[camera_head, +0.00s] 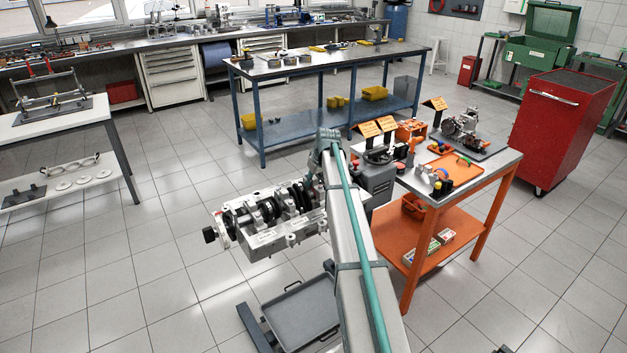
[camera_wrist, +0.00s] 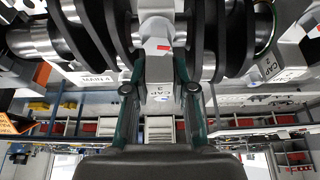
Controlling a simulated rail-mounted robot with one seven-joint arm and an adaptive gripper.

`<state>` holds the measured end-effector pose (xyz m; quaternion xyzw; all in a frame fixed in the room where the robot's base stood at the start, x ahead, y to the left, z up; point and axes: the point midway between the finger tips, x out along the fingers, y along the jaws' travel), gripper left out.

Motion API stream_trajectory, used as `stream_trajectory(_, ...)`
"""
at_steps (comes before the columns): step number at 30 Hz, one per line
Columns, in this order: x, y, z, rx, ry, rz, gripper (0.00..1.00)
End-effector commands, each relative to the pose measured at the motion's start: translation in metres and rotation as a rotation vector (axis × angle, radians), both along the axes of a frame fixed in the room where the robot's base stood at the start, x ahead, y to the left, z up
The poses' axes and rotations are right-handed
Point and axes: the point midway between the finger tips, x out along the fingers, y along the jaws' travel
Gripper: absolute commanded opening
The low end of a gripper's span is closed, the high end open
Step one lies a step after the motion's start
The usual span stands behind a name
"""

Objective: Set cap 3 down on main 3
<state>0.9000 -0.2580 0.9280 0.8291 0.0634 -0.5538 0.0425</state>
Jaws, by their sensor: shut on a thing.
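The engine block (camera_head: 285,238) with its crankshaft (camera_head: 262,210) is left of my arm in the head view. In the wrist view, my gripper (camera_wrist: 160,90) is shut on cap 3 (camera_wrist: 159,72), a light grey block whose label is partly hidden by the gripper body. Cap 3 is between dark crank webs (camera_wrist: 120,35), close against the crankshaft. Main 3 itself is hidden behind the cap, and I cannot tell whether the cap touches it. In the head view my arm hides most of the gripper and the cap.
A MAIN 4 label (camera_wrist: 92,78) is left of the cap in the wrist view, and cap 2 (camera_wrist: 270,70) is on the right. The orange table (camera_head: 478,185) with parts and signs stands right of the block. A grey tray (camera_head: 300,315) is low in front.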

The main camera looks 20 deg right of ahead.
Motion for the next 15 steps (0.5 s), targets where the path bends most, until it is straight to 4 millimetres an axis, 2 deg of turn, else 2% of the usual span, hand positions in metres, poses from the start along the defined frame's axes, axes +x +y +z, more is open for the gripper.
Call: stream_trajectory(15,0.0001,0.0,-0.0069,0.0,-0.001,0.0,0.0)
